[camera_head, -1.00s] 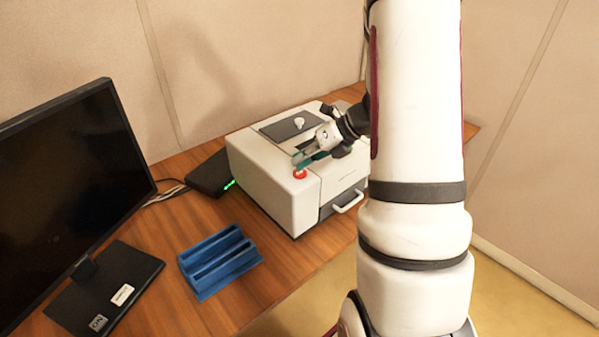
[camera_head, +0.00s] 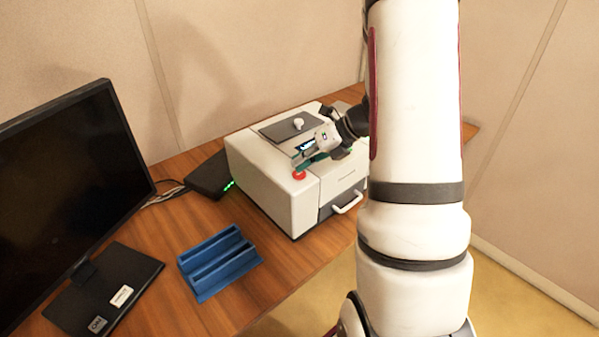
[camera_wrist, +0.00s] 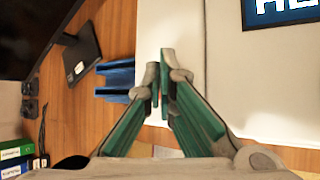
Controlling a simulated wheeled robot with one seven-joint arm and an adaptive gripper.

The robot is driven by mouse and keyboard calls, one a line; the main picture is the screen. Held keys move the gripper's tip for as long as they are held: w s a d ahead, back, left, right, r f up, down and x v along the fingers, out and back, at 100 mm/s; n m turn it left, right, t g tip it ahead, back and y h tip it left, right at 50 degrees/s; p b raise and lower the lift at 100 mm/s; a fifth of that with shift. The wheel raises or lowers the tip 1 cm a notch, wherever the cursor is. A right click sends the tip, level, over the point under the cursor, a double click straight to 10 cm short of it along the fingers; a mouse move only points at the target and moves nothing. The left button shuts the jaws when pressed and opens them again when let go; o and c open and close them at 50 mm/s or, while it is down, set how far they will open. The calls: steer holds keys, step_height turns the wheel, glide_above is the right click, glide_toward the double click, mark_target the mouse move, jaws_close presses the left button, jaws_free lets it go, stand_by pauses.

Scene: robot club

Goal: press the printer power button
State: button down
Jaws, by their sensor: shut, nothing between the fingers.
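The printer (camera_head: 262,178) is a white box on the desk, with a round red button (camera_head: 299,175) on its top near the front corner. My gripper (camera_head: 300,163) is just above and behind the button in the head view; I cannot tell whether it touches. Its green fingers (camera_wrist: 160,80) are shut and empty in the wrist view, over the printer's edge.
A monitor (camera_head: 70,190) stands at the left. A blue slotted holder (camera_head: 220,262) lies in front of the printer. A black box with green lights (camera_head: 210,175) is beside the printer. A drawer handle (camera_head: 348,202) sticks out from the printer's front.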

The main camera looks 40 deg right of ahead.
steer(key=shift+r+p, duration=0.45)
steer(key=shift+r, duration=0.25)
steer(key=shift+r, duration=0.1)
step_height(320, 180, up, 6)
steer(key=p, duration=0.4)
stand_by(0.3)
